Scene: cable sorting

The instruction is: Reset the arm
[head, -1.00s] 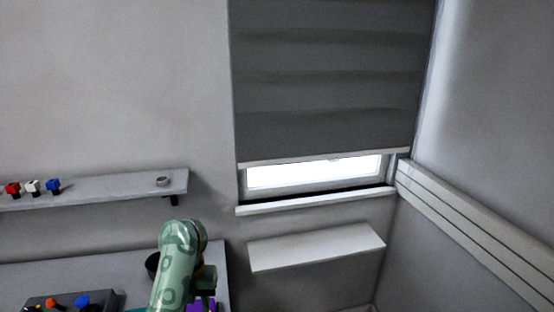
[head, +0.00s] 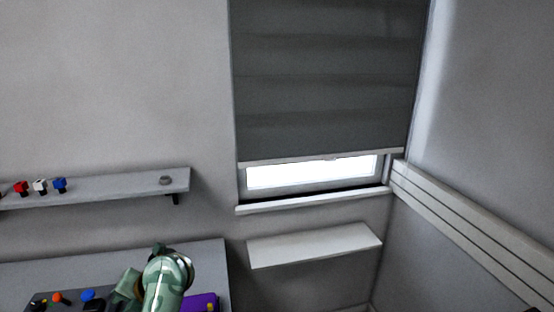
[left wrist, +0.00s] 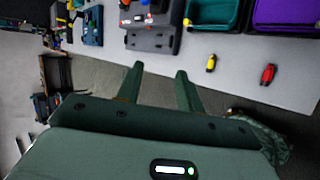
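My left arm's green camouflage links (head: 167,282) rise from the bottom of the head view, in front of the table. In the left wrist view my left gripper (left wrist: 159,72) has its two green fingers wide apart with nothing between them. The fingers point at the table's edge, with floor showing beneath them. A yellow-and-black piece (left wrist: 211,62) and a red-and-black piece (left wrist: 267,74) lie on the table, right of and apart from the fingers. My right gripper is not in view.
The table (head: 212,262) holds a purple bin (left wrist: 285,14), a teal bin (left wrist: 212,12) and a dark box (left wrist: 151,37) with coloured parts. A wall shelf (head: 110,188) carries small red, white and blue connectors. Right of the table is clear, below a window ledge (head: 315,246).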

